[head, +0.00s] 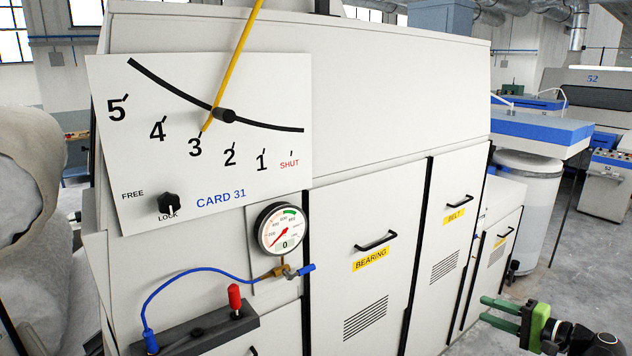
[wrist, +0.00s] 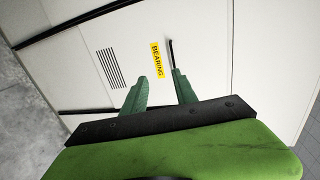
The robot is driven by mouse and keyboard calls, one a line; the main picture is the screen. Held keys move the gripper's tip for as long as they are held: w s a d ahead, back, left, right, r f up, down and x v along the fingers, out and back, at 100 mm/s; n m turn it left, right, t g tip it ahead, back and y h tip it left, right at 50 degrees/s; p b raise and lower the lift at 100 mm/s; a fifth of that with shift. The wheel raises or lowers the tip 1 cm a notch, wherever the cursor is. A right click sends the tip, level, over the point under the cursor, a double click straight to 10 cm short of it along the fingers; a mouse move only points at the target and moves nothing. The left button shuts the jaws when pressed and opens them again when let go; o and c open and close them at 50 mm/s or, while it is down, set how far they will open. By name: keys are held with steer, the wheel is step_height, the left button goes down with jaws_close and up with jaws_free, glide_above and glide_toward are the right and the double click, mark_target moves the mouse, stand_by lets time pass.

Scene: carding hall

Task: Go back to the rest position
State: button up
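My gripper (head: 483,308) is at the lower right of the head view, in front of the card machine and apart from it. In the wrist view its two green fingers (wrist: 160,74) are spread with an empty gap between them. Behind the gap are the machine's white door and the yellow BEARING label (wrist: 157,60). In the head view the BEARING door (head: 385,215) is shut, with a black bar handle (head: 376,241). No object is in my gripper.
The CARD 31 panel (head: 265,80) has a yellow lever (head: 236,65) whose lower tip is by 3. Its black knob (head: 168,203) points to LOCK. The pressure gauge (head: 283,228) reads 0. A white drum (head: 530,205) stands at right. Open floor (head: 590,270) lies at the right.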

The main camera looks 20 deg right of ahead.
steer(key=w+a+f+n+g+y+b, duration=0.1)
steer(key=w+a+f+n+y+b, duration=0.1)
steer(key=w+a, duration=0.55)
steer(key=w+a+f+n+g+y+b, duration=0.1)
steer(key=w+a+f+n+g+y, duration=0.15)
steer(key=w+a, duration=0.5)
steer(key=w+a+f+n+g+y+b, duration=0.15)
steer(key=w+a+f, duration=0.25)
steer(key=a, duration=0.5)
steer(key=w+a+f+n+g+y+b, duration=0.1)
steer(key=w+a+f+n+g+b, duration=0.15)
steer(key=a, duration=0.65)
steer(key=s+a+f+n+g+h+b, duration=0.1)
steer(key=a+f+n+g+h+b, duration=0.2)
steer(key=a+f, duration=0.7)
steer(key=s+a+f+n+g+h+b, duration=0.15)
steer(key=a+f+g, duration=0.4)
steer(key=a, duration=0.85)
steer(key=s+d+f+n+h, duration=0.1)
steer(key=d+f+h, duration=0.4)
steer(key=d+h, duration=0.2)
steer(key=shift+s+d+f+n+t+b, duration=0.15)
steer(key=shift+d+n+t+b, duration=0.2)
steer(key=shift+n+t, duration=0.05)
